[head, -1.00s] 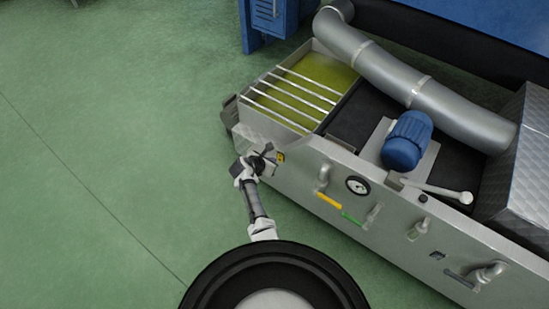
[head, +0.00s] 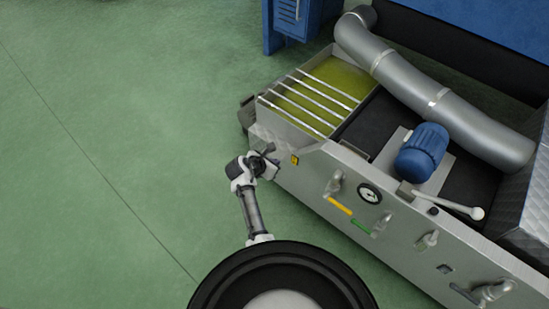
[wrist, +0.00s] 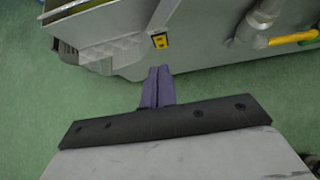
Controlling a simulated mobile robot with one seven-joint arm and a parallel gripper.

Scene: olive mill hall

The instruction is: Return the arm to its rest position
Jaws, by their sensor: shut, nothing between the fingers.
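My gripper (head: 271,158) is at the end of my arm, low in the middle of the head view, beside the near left corner of the steel machine (head: 330,180). In the wrist view my gripper's fingers (wrist: 157,88) are together with nothing between them. Their tips point toward the machine's lower edge, just below a yellow label (wrist: 160,41). Whether the tips touch the machine I cannot tell; green floor shows around the fingers.
The machine carries a grated basin of yellow-green liquid (head: 318,94), a blue motor (head: 422,150), a gauge (head: 369,194), and valves with yellow (head: 339,206) and green handles. A blue cabinet (head: 290,22) stands behind. Open green floor (head: 110,150) lies to the left.

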